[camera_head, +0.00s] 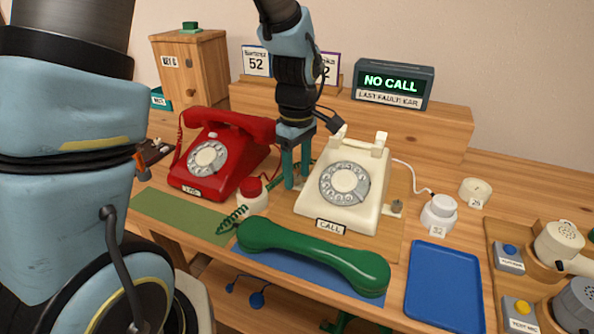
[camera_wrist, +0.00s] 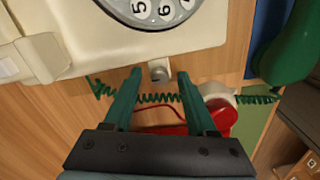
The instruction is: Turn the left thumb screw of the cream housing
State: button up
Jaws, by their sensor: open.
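The cream housing (camera_head: 345,212) is a cream dial phone labelled CALL, standing upright on the wooden bench. Its right thumb screw (camera_head: 396,206) shows as a small grey knob. In the wrist view the housing (camera_wrist: 100,38) fills the top, and the left thumb screw (camera_wrist: 158,68) sticks out from its edge. My gripper (camera_head: 296,182), with green fingers, points down beside the housing's left side. In the wrist view my gripper (camera_wrist: 159,78) is open, one fingertip on each side of the left screw. I cannot tell whether the fingers touch it.
A red phone (camera_head: 215,155) stands to the left, with a red-capped white jar (camera_head: 252,196) between. A green handset (camera_head: 312,255) lies in front with its coiled cord near my fingers. A blue tray (camera_head: 445,285) is empty at the right. A NO CALL display (camera_head: 393,83) stands behind.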

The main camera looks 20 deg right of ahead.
grip_shut()
dwell(0.3)
